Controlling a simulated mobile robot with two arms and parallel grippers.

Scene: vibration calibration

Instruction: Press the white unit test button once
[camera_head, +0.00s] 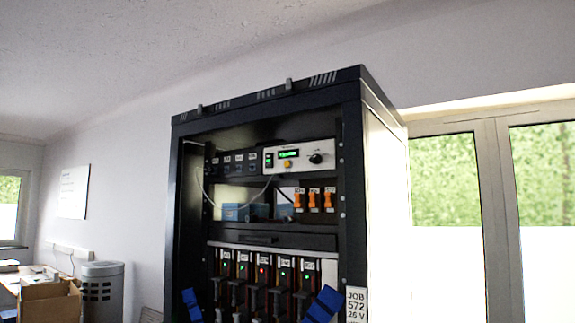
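The white unit (301,148) sits at the upper right inside a black rack cabinet (355,200). Its front has a lit green display (288,154), a round black knob (316,158) at the right and a small yellowish button (288,164) below the display. Its lettering is too small to read. Nothing covers the unit's front.
Orange switches (313,200) hang below the unit. A blue box (245,212) lies on the shelf beside them. Several modules (262,278) with small lights fill the lower bay. A "JOB 572" label (356,304) is at lower right. A cardboard box (50,300) and bin (102,290) stand far left.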

